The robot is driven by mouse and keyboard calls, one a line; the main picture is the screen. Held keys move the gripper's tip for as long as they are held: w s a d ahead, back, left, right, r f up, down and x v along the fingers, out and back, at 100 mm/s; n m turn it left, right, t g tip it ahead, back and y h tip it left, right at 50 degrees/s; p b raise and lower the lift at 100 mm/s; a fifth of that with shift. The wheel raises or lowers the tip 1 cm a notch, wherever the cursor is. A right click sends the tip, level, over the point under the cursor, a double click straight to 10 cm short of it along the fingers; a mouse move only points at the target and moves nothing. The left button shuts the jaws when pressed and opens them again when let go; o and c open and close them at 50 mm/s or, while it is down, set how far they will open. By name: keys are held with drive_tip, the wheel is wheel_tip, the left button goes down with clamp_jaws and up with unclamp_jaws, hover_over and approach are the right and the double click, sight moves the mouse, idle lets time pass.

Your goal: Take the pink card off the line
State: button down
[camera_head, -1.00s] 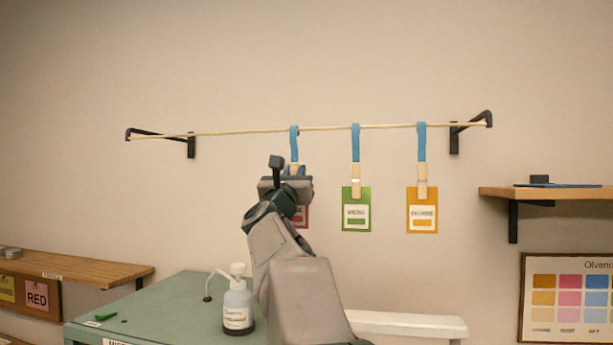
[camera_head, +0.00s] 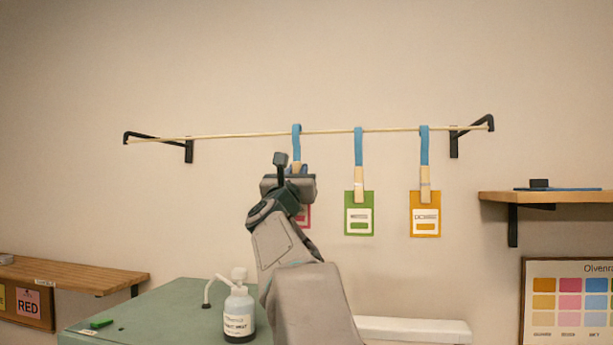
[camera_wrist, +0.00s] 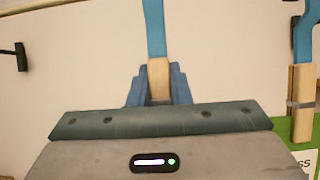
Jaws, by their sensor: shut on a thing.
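The pink card (camera_head: 304,216) hangs at the left of the three cards on the line (camera_head: 240,134). Most of it is hidden behind my gripper, and only its right edge shows in the head view. A wooden clip (camera_wrist: 159,80) on a blue strap (camera_head: 296,145) holds it from the line. My gripper (camera_wrist: 159,100) is shut on this wooden clip, its blue fingers on either side in the wrist view. The strap still runs up to the line. The card is out of sight in the wrist view.
A green card (camera_head: 359,228) and an orange card (camera_head: 425,229) hang to the right on their own straps. Black brackets (camera_head: 188,152) hold the line. A pump bottle (camera_head: 239,313) stands on the green table (camera_head: 165,308) below. A wooden shelf (camera_head: 560,196) is at right.

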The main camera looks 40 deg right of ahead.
drive_tip(key=shift+r, duration=0.25)
drive_tip(key=shift+s+r+p, duration=0.1)
drive_tip(key=shift+r+p, duration=0.6)
drive_tip(key=shift+p, duration=0.45)
drive_tip(key=s+a+b, duration=0.3)
drive_tip(key=s+a, duration=0.6)
drive_tip(key=a, duration=0.1)
drive_tip(key=shift+a, duration=0.3)
idle(1.0)
drive_tip(key=shift+s+f, duration=0.1)
idle(0.4)
